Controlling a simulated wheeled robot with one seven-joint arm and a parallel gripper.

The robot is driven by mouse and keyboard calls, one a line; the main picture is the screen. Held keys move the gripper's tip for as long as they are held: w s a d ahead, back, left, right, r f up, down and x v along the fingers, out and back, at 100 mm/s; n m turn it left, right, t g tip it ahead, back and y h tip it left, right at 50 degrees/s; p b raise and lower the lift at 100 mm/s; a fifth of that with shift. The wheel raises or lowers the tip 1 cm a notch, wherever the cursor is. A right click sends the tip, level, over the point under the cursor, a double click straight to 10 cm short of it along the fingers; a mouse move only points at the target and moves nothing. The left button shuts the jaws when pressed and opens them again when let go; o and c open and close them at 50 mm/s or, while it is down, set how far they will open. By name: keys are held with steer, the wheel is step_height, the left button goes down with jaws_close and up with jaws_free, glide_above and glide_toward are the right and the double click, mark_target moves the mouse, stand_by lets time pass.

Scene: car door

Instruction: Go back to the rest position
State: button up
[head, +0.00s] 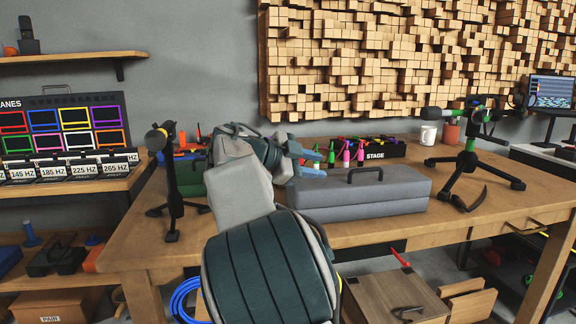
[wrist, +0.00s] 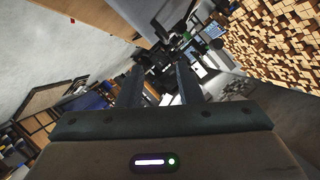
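My gripper (head: 318,163) is raised above the far part of the wooden workbench, left of centre in the head view, and points to the right. Its two fingers are apart in the wrist view (wrist: 160,85), with nothing seen between them but the distant room. My arm is bent and fills the lower middle of the head view. The gripper shows just above and behind the grey case (head: 360,190); I cannot tell the exact gap.
The workbench (head: 130,245) also bears a microphone stand (head: 173,185) at left, a tripod stand (head: 470,160) at right, a STAGE box (head: 376,150) with colourful plugs, and a white mug (head: 428,135). A wooden block panel (head: 400,60) covers the wall behind.

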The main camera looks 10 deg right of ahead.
steer(key=s+d+r+n+g+y+p, duration=0.15)
steer(key=s+d+n+y+p, duration=0.25)
steer(key=s+n+y+p, duration=0.85)
steer(key=s+a+r+n+p, duration=0.2)
steer(key=s+a+n+p, duration=0.1)
steer(key=s+p, duration=0.3)
steer(key=s+a+r+n+y+p, duration=0.1)
steer(key=s+a+r+n+p, duration=0.2)
steer(key=s+p, duration=0.3)
steer(key=s+a+r+n+p, duration=0.3)
steer(key=s+p, duration=0.3)
steer(key=p, duration=0.3)
steer(key=shift+s+a+n+t, duration=0.15)
steer(key=shift+s+n+t, duration=0.2)
steer(key=shift+n, duration=0.5)
steer(key=shift+r, duration=0.1)
